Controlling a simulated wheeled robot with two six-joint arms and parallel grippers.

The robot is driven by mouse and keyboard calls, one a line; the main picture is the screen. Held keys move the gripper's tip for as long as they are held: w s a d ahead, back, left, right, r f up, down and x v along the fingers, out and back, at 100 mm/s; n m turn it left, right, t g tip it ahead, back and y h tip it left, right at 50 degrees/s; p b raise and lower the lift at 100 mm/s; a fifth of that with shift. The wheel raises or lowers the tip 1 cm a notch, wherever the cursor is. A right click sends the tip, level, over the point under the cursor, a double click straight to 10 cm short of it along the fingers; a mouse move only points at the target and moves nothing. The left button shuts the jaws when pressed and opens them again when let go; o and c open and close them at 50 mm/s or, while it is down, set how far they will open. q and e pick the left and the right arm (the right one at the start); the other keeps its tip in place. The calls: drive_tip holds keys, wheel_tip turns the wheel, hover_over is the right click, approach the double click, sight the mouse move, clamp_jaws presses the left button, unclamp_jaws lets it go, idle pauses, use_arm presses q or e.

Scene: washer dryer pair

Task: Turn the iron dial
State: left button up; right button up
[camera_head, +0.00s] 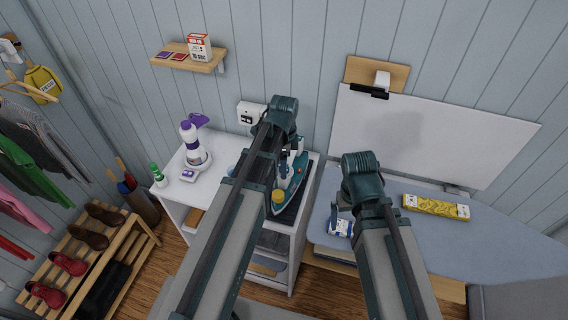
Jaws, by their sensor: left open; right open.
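The teal iron (299,178) rests on a dark pad (291,214) on top of the white cabinet. Its round yellow dial (278,196) shows at the near left end of the iron. My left gripper (283,183) is open and hangs down over the iron, close above the dial. My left arm hides part of the iron and cabinet, and I cannot tell whether the fingers touch the dial. My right gripper (337,214) is open, small in view, pointing down over the left end of the ironing board, apart from the iron.
A blue-grey ironing board (480,235) holds a yellow packet (436,207) and a blue-white item (341,228). A purple-white bottle (191,145) and green-capped bottle (157,175) stand on the white cabinet (177,197). A wall shelf (190,61) and shoe rack (128,240) are at left.

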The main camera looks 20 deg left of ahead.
use_arm(q)
wheel_tip(320, 180, up, 14)
drive_tip(key=p, duration=1.3)
drive_tip(key=shift+f, duration=0.15)
drive_tip(key=shift+f, duration=0.15)
wheel_tip(320, 180, down, 13)
drive_tip(key=b, duration=1.3)
wheel_tip(320, 180, up, 14)
drive_tip(key=f+p, duration=0.1)
drive_tip(key=p, duration=1.3)
wheel_tip(320, 180, down, 14)
drive_tip(key=b, duration=1.4)
drive_tip(key=shift+r+b, duration=0.1)
drive_tip(key=shift+b, duration=0.25)
drive_tip(key=shift+r+n, duration=0.1)
drive_tip(key=shift+n, duration=1.1)
drive_tip(key=n, duration=0.4)
drive_tip(key=shift+n, duration=0.3)
